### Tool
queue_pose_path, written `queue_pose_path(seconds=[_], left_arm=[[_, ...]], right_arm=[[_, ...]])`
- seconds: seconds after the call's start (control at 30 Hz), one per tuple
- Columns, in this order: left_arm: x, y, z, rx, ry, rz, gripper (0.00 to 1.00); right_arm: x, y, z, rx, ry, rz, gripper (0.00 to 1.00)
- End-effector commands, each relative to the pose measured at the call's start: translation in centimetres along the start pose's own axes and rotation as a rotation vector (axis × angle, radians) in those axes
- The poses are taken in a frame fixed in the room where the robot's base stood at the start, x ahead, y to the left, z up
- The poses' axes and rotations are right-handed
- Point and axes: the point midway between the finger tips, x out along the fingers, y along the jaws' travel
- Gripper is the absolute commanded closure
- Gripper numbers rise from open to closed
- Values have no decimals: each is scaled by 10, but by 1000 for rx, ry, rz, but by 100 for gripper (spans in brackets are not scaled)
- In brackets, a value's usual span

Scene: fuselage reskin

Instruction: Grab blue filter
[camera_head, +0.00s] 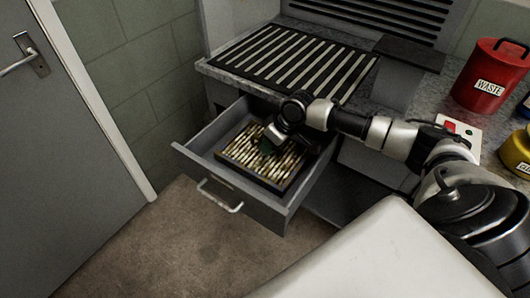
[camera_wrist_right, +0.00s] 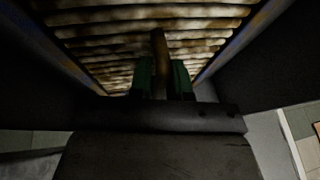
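A pleated, dirty tan filter (camera_head: 247,160) in a dark frame lies flat in an open drawer. The right wrist view shows its stained pleats (camera_wrist_right: 110,45) close up, with bluish edges on the frame. My right gripper (camera_head: 268,147) reaches down onto the filter's middle. In the right wrist view its green-tipped fingers (camera_wrist_right: 163,78) stand close together on both sides of a narrow brown bar (camera_wrist_right: 159,50), which fills the gap between them. The bar seems to be part of the filter. My left gripper is not in view.
The grey drawer (camera_head: 230,192) has a front handle. A counter with a slotted grille (camera_head: 295,62) is above it. A red WASTE can (camera_head: 490,78), a yellow container (camera_head: 518,150) and a button box (camera_head: 458,132) stand at right. A door (camera_head: 60,150) is at left.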

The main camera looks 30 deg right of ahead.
Motion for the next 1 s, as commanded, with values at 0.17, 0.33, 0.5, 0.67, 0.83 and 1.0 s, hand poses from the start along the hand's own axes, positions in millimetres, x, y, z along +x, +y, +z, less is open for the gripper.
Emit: queue_pose_path(seconds=[0.17, 0.33, 0.5, 0.67, 0.83, 1.0], left_arm=[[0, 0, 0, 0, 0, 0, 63], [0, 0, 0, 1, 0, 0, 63], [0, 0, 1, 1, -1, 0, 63], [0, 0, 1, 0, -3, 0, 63], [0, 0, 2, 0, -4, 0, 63], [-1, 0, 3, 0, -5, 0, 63]], right_arm=[[0, 0, 0, 0, 0, 0, 82], [0, 0, 0, 0, 0, 0, 100], [-1, 0, -1, 0, 2, 0, 100], [-1, 0, -1, 0, 2, 0, 100], [-14, -2, -6, 1, 4, 1, 100], [-48, -9, -21, -1, 7, 2, 100]])
